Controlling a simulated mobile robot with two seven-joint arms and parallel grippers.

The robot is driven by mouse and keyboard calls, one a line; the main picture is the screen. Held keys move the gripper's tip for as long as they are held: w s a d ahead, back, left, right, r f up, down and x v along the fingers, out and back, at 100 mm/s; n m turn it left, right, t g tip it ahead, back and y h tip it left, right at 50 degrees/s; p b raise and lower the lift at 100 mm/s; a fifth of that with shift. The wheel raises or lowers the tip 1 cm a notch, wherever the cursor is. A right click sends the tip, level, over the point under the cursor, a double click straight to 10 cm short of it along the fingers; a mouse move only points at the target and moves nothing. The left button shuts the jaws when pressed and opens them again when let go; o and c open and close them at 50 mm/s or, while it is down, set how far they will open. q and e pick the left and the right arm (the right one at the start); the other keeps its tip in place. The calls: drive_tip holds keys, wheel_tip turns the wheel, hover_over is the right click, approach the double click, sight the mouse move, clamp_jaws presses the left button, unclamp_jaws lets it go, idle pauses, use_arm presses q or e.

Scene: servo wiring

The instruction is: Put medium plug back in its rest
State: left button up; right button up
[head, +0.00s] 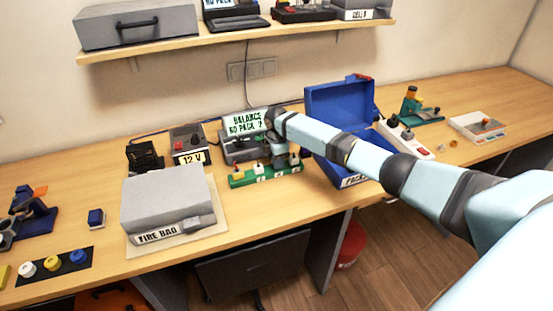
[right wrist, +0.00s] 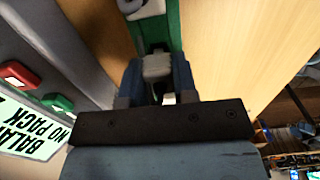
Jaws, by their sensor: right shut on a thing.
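My right gripper (head: 281,163) reaches down from the right arm over the green rest strip (head: 238,183) on the table. In the right wrist view the gripper (right wrist: 158,88) is shut on a pale grey-white plug (right wrist: 157,67), which I take to be the medium plug. It is at the green strip (right wrist: 174,28), but I cannot tell whether it is seated or just above it. Another white plug (right wrist: 146,8) stands on the strip beside it. Small plugs (head: 258,167) also show on the strip in the head view. My left gripper is not in view.
The balance charger with its lit sign (head: 244,124) stands right behind the strip. An open blue case (head: 335,107) stands to the right. A grey fire bag box (head: 168,203) and a 12 V supply (head: 188,143) stand to the left. The table's front edge is close.

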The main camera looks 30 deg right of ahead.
drive_tip(key=shift+f+b, duration=0.35)
drive_tip(key=shift+f, duration=0.45)
drive_tip(key=o, duration=1)
drive_tip(key=shift+r, duration=0.1)
wheel_tip(320, 180, up, 14)
drive_tip(key=shift+b, duration=0.45)
